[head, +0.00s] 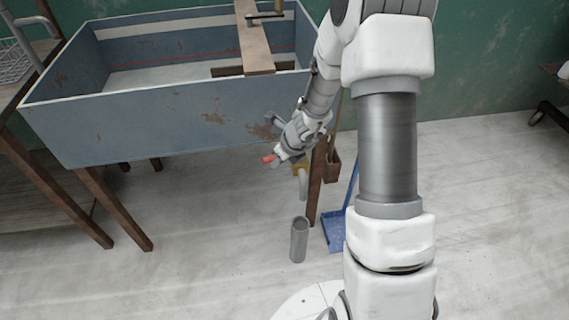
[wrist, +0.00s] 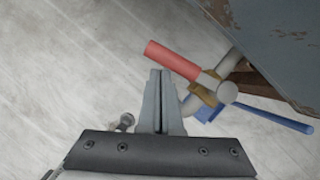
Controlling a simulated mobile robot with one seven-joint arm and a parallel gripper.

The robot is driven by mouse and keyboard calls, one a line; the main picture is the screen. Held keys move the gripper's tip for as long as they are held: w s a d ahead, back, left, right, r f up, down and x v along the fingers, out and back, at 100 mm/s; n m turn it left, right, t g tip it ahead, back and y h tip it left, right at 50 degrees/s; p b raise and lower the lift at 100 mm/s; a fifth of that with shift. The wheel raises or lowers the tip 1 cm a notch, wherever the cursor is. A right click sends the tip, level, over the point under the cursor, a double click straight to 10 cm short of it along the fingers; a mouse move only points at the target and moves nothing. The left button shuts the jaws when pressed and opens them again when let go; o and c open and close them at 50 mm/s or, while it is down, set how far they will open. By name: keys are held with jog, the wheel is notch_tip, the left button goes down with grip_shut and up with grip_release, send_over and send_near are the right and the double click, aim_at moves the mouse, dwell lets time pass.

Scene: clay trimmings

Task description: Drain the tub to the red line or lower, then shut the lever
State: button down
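The blue-grey tub (head: 150,125) stands at the upper left, with a thin red line (head: 190,57) along its inner back wall. The pale surface inside shows below that line; I cannot tell water from bare bottom. The red lever (wrist: 172,58) sticks out from a brass valve (wrist: 205,92) on the pipe under the tub, lying across the pipe. The lever's red end (head: 268,159) also shows in the head view. My gripper (wrist: 157,75) has its fingers together with nothing between them, just below and left of the lever, apparently not gripping it. No stream is visible.
A grey upright pipe (head: 298,240) stands on the floor below the outlet (head: 303,185). A blue dustpan (head: 338,230) is to its right, near the tub's wooden leg (head: 316,190). A plank (head: 254,40) crosses the tub. Open floor lies in front.

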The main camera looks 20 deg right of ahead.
jog(key=shift+w+a+p, duration=0.35)
jog(key=shift+w+p, duration=0.05)
jog(key=shift+w, duration=0.45)
dwell(0.3)
